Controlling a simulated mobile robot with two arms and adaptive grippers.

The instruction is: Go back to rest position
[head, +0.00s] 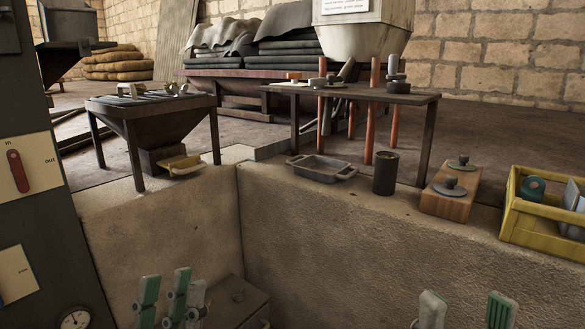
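My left gripper (170,290) shows at the bottom left of the head view, low in front of the pale stone wall. Its green and light grey fingers stand upright and apart, with nothing seen between them. My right gripper (466,308) shows at the bottom right edge. Only the tips of its two green and white fingers are in view, well apart, with nothing between them. The arms behind both grippers are out of frame. Neither gripper touches anything that I can see.
A stone ledge (400,245) carries a grey tray (321,168), a dark cup (385,173), a wooden block with round lids (449,192) and a yellow crate (545,224). A dark box (240,303) sits below the ledge. A panel with a red lever (18,171) stands left.

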